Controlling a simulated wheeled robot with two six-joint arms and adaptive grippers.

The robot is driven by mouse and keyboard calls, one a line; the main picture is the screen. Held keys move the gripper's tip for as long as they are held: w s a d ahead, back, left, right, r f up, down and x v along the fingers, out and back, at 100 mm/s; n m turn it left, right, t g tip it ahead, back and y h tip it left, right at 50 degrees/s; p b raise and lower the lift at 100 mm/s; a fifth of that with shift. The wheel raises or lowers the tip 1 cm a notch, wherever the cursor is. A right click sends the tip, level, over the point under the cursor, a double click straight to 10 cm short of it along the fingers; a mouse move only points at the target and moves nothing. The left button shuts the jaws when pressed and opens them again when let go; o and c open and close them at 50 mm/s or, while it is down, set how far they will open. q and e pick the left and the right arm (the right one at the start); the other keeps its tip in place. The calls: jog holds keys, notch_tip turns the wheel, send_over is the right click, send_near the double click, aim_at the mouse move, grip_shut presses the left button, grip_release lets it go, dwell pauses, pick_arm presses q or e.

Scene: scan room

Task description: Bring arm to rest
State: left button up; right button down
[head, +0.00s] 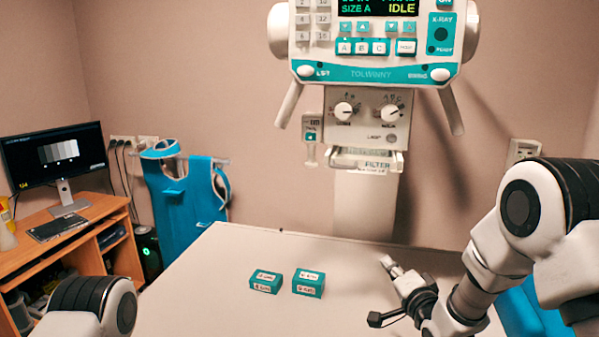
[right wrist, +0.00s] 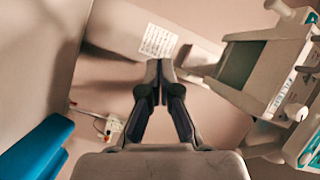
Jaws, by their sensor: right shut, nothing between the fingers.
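My right arm (head: 490,262) comes in from the right in the head view, with its gripper (head: 388,264) low over the right part of the table. In the right wrist view the two fingertips of this gripper (right wrist: 160,72) meet, and nothing is between them. Of my left arm, only a rounded white and black link (head: 95,305) shows at the lower left of the head view. My left gripper is out of view.
Two teal boxes (head: 265,281) (head: 308,283) lie on the pale table (head: 200,290). An x-ray unit (head: 375,40) with filter tray (head: 366,160) hangs above the far edge. A desk with a monitor (head: 55,155) and a blue apron (head: 183,195) stand left.

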jog(key=s+d+f+n+g+h, duration=0.1)
jog(key=s+f+n+g, duration=0.3)
jog(key=s+f, duration=0.7)
jog(key=s+d+f+n+g+h, duration=0.1)
jog(key=s+f+g, duration=0.5)
jog(key=f, duration=0.9)
jog(key=s+f+n+g+b, duration=0.1)
jog(key=s+f, duration=0.3)
jog(key=s, duration=0.4)
jog(key=s+f+n+g+b, duration=0.2)
jog(key=s+f, duration=0.3)
jog(key=s, duration=0.4)
jog(key=s+f+n+g+h+b, duration=0.1)
jog(key=s+f+g, duration=0.3)
jog(key=s, duration=0.4)
jog(key=shift+s+d+f+n+b, duration=0.25)
jog(key=shift+s+d+n+b, duration=0.2)
jog(key=shift+n, duration=0.25)
